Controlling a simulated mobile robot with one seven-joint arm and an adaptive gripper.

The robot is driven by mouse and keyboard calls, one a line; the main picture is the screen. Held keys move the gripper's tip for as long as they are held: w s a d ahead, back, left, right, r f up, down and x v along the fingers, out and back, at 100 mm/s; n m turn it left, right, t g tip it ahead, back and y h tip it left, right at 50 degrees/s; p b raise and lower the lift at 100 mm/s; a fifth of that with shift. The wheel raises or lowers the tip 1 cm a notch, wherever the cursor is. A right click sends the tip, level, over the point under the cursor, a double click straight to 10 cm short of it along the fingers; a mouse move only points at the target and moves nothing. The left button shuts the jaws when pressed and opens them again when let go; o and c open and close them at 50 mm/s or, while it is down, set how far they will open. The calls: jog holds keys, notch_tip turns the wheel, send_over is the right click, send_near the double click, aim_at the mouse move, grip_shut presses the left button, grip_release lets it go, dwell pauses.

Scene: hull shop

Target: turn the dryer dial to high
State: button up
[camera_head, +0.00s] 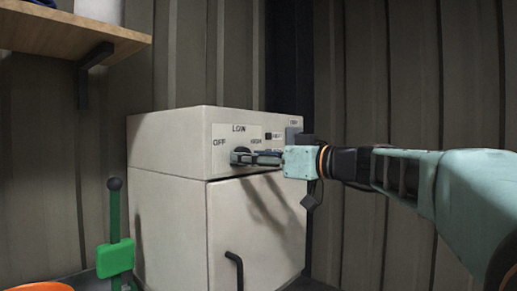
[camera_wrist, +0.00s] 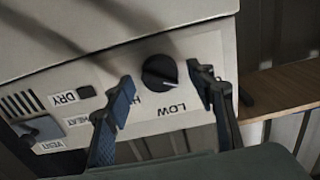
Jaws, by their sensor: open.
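The dryer dial (camera_wrist: 158,70) is a round black knob with a pale pointer mark, on the white control panel of the dryer (camera_head: 165,140). In the wrist view the panel appears upside down. The mark points to the lower right there, roughly between LOW and the right finger. The LOW label (camera_wrist: 170,109) is readable; the HIGH label is mostly hidden by the left finger. My gripper (camera_wrist: 161,88) is open, with one finger on each side of the dial. In the head view my gripper (camera_head: 243,157) reaches the panel from the right and covers most of the dial. Contact cannot be told.
Other controls marked DRY (camera_wrist: 63,97), HEAT and VENT sit along the panel beside the dial. A black door handle (camera_head: 235,268) is below. A wooden shelf (camera_head: 75,30) is upper left, and a green post (camera_head: 115,250) stands left of the dryer.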

jog(key=shift+w+a, duration=0.2)
jog(key=shift+c, duration=0.7)
jog(key=c, duration=1)
